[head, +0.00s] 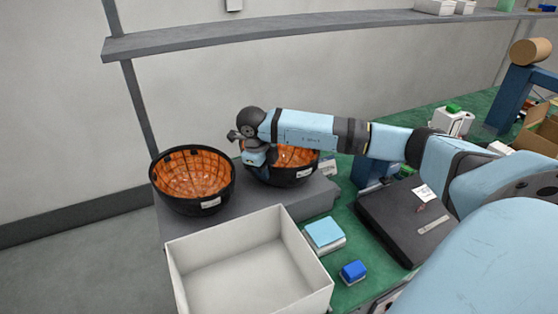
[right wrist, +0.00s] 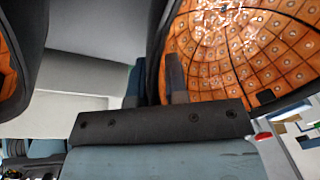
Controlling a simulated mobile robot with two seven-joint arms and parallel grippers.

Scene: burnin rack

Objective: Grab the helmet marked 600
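Two dark helmets with orange padded insides lie open side up on the grey platform, the left helmet (head: 192,178) and the right helmet (head: 292,158). Each has a small white label on its front, too small to read. My right gripper (head: 257,160) is at the left rim of the right helmet. In the right wrist view its fingers (right wrist: 155,85) sit close on both sides of the dark rim, one inside against the orange padding (right wrist: 235,50), and look shut on it. The left helmet's edge (right wrist: 14,60) shows at the far left there. My left gripper is not in view.
An empty white box (head: 245,265) stands in front of the platform (head: 315,203). A light blue-topped block (head: 324,233), a small blue block (head: 353,271) and a black case (head: 400,215) lie on the green surface. A grey shelf (head: 280,27) runs above.

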